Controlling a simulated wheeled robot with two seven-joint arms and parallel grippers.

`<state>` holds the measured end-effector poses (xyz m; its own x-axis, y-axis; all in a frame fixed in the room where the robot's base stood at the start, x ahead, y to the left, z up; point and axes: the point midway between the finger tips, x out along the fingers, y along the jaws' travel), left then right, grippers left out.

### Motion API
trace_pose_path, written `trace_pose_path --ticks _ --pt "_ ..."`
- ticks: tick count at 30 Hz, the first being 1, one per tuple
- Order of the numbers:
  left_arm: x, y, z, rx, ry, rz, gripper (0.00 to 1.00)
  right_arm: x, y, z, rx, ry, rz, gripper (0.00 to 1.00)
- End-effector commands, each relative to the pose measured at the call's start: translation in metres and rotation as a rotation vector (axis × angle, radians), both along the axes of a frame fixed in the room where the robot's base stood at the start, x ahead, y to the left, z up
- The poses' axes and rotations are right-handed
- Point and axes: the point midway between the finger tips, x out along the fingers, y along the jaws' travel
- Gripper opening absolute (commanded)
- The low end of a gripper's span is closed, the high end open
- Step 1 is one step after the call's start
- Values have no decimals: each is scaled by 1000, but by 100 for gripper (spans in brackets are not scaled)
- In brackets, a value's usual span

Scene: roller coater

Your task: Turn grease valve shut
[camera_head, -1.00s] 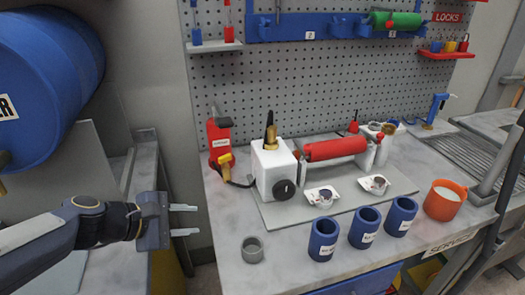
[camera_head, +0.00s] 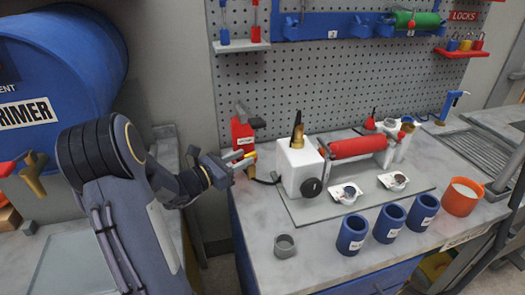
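A red unit with a white label (camera_head: 241,136) stands at the back left corner of the bench, against the pegboard. A yellow lever (camera_head: 249,156) shows at its lower front; I take this for the grease valve. My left gripper (camera_head: 240,159) is at this lever, its fingertips overlapping it in the picture. The lever is partly hidden, and whether the fingers are closed on it or only around it is unclear. My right gripper is out of view.
A white box with a brass fitting (camera_head: 298,170) and the red roller (camera_head: 358,147) stand to the right. A grey cup (camera_head: 284,246) and blue cups (camera_head: 352,234) stand at the front. A blue primer drum (camera_head: 60,65) with a red-handled brass tap (camera_head: 32,172) is at the left.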

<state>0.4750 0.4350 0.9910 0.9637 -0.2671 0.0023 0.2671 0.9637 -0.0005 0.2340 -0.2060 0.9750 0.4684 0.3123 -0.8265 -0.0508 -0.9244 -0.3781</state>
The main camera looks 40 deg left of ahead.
Motion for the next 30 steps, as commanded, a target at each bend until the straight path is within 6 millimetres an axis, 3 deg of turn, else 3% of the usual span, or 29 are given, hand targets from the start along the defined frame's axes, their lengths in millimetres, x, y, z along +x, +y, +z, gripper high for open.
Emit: trace_pose_path --ticks 9,20,28,30 --pt "46 -14 1 0 1 -4 33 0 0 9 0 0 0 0" --pt "54 -16 0 0 1 -2 33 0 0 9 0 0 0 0" --pt "54 -16 0 1 2 -2 1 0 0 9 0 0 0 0" --pt "54 -16 0 1 2 -2 0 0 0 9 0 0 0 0"
